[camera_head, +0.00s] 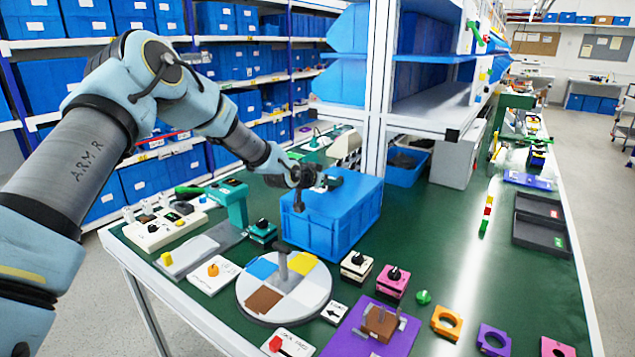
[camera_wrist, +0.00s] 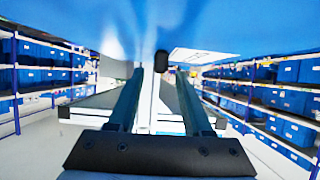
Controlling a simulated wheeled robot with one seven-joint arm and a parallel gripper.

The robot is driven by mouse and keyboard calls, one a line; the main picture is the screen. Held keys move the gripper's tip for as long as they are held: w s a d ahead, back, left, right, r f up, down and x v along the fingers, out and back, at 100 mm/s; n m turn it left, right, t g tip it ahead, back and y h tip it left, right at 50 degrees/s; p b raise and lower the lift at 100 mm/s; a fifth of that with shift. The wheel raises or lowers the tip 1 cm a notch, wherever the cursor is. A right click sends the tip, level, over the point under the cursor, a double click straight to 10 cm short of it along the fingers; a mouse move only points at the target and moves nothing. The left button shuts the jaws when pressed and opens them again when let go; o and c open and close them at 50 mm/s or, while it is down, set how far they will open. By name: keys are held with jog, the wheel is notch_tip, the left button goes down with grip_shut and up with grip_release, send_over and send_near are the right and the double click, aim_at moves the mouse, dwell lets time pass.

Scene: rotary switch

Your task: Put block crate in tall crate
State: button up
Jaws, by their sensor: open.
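A large blue crate (camera_head: 335,225) stands on the green table, and its top looks closed or covered. Which crate is the block crate and which is the tall crate, I cannot tell. My gripper (camera_head: 325,182) is over the top of the blue crate near its back left part; whether it touches the crate is unclear. In the wrist view my gripper (camera_wrist: 157,75) has its two dark fingers apart, with nothing clearly held between them. A blurred blue surface fills the top of that view.
A round turntable (camera_head: 290,290) with coloured sectors stands in front of the crate. A purple plate (camera_head: 365,325) with a brown block (camera_head: 380,323) is at the front. A white shelf post (camera_head: 378,90) rises behind the crate. A blue bin (camera_head: 407,166) is behind right. The table's right middle is fairly clear.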

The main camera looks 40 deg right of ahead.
jog(key=b+v, duration=0.2)
jog(key=v, duration=0.7)
jog(key=shift+a+r+b, duration=0.15)
jog(key=shift+a+b, duration=0.1)
jog(key=shift+b, duration=0.05)
